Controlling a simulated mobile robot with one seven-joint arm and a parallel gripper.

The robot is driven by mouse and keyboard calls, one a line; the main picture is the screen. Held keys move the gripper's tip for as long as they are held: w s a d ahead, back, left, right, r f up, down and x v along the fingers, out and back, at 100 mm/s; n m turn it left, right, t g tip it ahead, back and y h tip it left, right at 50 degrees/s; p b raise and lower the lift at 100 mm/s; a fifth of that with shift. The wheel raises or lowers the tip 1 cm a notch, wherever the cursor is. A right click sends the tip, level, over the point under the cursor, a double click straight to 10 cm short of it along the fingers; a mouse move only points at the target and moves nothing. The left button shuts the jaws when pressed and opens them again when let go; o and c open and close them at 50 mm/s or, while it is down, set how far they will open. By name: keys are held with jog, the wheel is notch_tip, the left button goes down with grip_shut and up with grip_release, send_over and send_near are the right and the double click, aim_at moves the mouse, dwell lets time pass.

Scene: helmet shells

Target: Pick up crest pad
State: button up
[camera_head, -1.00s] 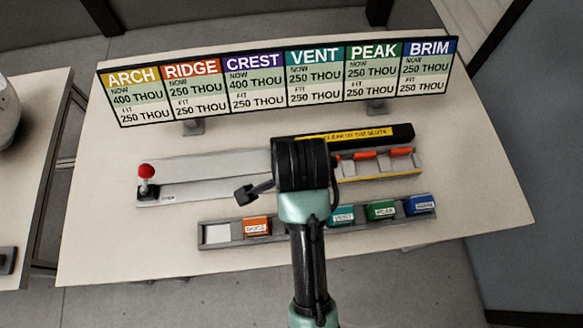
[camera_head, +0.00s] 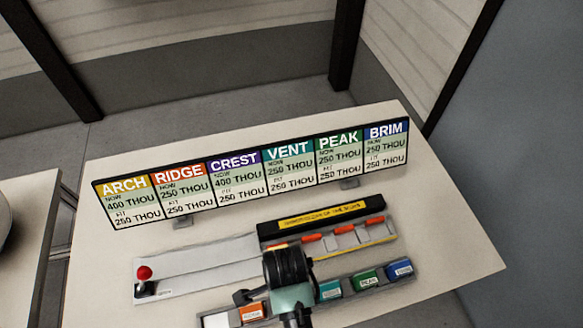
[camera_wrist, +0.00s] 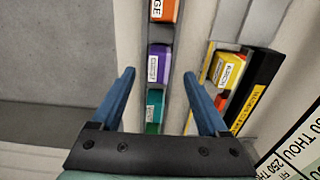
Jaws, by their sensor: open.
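The crest pad (camera_wrist: 159,63) is a purple block with a white label, seated in a grey tray row in the wrist view. It lies between the orange ridge pad (camera_wrist: 165,9) and the teal vent pad (camera_wrist: 154,106). My gripper (camera_wrist: 160,73) is open, with its two blue fingers spread on either side of the tray row, and nothing is gripped. The gap to the crest pad is hard to judge. In the head view my gripper (camera_head: 243,297) is low over the tray, and my arm hides the crest pad.
A sign board (camera_head: 255,176) stands along the table's back. A black-topped fixture (camera_head: 320,219) with orange bits stands behind the tray, a yellow pad (camera_wrist: 227,68) in it. A grey rail with a red knob (camera_head: 144,272) is at left. Table right of the board is clear.

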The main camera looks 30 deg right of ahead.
jog(key=shift+s+d+f+p, duration=0.1)
jog(key=shift+d+f+p, duration=0.15)
jog(key=shift+f, duration=1.1)
jog(key=shift+s+d+f+p, duration=0.1)
jog(key=shift+d+f+p, duration=0.1)
jog(key=shift+f, duration=1.1)
grip_shut()
